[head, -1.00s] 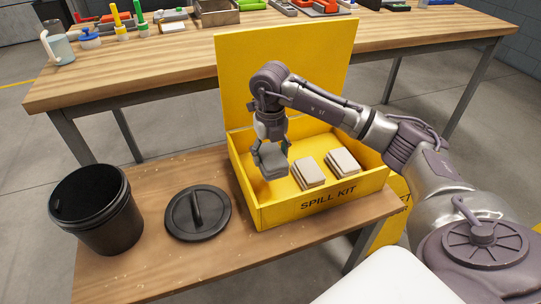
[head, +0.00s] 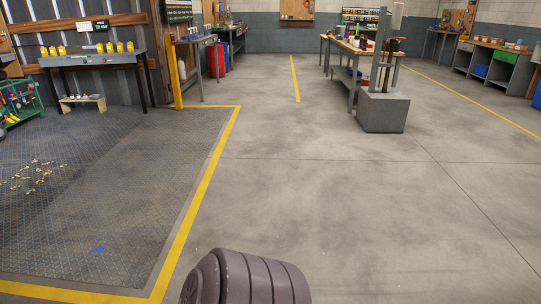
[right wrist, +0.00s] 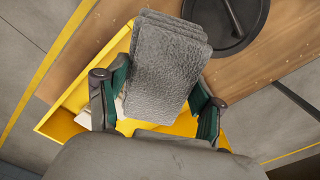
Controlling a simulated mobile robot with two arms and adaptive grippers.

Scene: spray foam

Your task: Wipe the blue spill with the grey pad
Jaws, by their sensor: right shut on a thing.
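A small blue spill (head: 99,249) lies on the dark patterned floor mat at lower left of the head view. My right gripper (right wrist: 160,88) is in the right wrist view, with its green-lined fingers on either side of a grey pad (right wrist: 168,62). The pad is rough, with layered edges at its far end. It is held above the yellow spill kit box (right wrist: 62,128) and the wooden bench (right wrist: 285,45). The right gripper is outside the head view, far from the spill. My left gripper is in neither view.
A black lid (right wrist: 225,25) lies on the bench. In the head view, a yellow line (head: 200,200) borders the mat, and pale scattered bits (head: 38,175) lie on it. A grey block with a post (head: 383,112) stands at right. The middle floor is clear.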

